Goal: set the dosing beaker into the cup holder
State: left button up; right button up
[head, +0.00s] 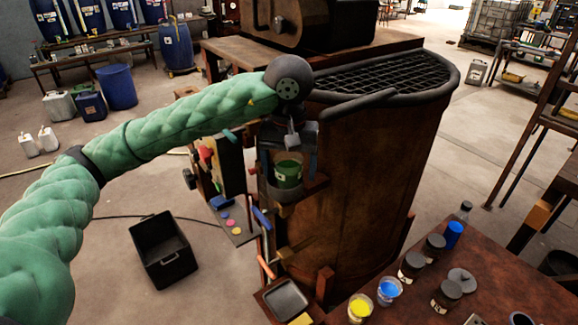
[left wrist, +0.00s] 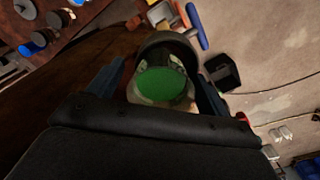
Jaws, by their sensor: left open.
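The dosing beaker (head: 288,173), with green contents, stands upright at the side of the big rusty vat. In the left wrist view the beaker (left wrist: 162,84) shows its round green surface from above. The cup holder (head: 284,192) is a dark grey cup on the vat's side, and the beaker's lower part appears to sit inside it. The holder's dark rim (left wrist: 165,42) curves around the beaker in the left wrist view. My left gripper (head: 289,158) is open above the holder, with one finger on each side of the beaker. My right gripper is not in view.
The rusty vat (head: 355,160) with its black grate (head: 390,75) stands right beside the holder. A table (head: 500,270) with jars and paint cups is at lower right. A black crate (head: 162,250) lies on the floor at left. Handles and a small tray (head: 287,299) are below the holder.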

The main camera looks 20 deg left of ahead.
pick_arm(q)
jog(key=shift+w+r+b, duration=0.1)
jog(key=shift+r+b, duration=0.35)
jog(key=shift+r, duration=0.1)
notch_tip(320, 180, up, 4)
jog(key=shift+f+b, duration=0.1)
jog(key=shift+b, duration=0.65)
jog(key=shift+r+b, duration=0.35)
jog(key=shift+r, duration=1.05)
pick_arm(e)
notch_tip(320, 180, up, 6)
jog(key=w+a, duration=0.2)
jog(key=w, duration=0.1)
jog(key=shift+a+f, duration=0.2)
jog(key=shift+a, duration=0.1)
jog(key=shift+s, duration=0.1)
